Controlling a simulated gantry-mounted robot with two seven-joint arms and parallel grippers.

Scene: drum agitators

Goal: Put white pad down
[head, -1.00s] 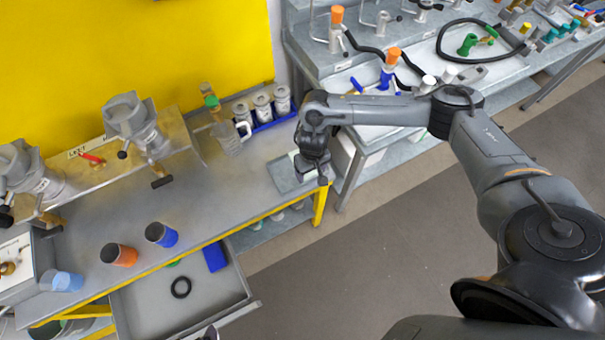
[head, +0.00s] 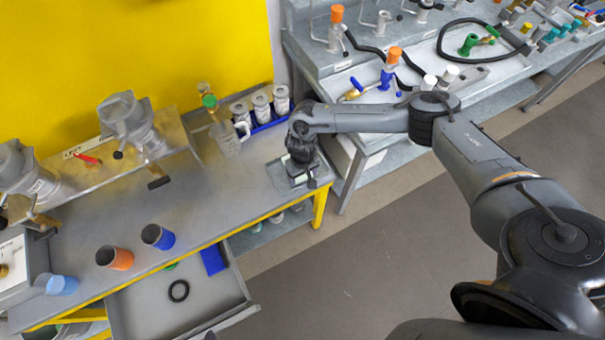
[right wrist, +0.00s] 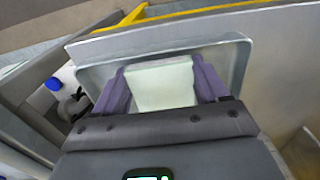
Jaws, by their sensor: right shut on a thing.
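The white pad (right wrist: 160,84) is between the two purple fingers of my right gripper in the right wrist view. My right gripper (head: 303,178) is shut on it, pointing down at the right end of the workbench. Beneath is a shallow grey tray (head: 277,174), whose raised rim also shows in the right wrist view (right wrist: 243,60). The pad lies within the tray's outline there; I cannot tell whether it touches the tray floor. In the head view my gripper mostly hides the pad. My left gripper is not clearly in view.
A clear jug (head: 228,138) and a blue rack (head: 268,125) of grey jars stand behind the tray. An open drawer (head: 205,305) juts out below. The bench middle is clear.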

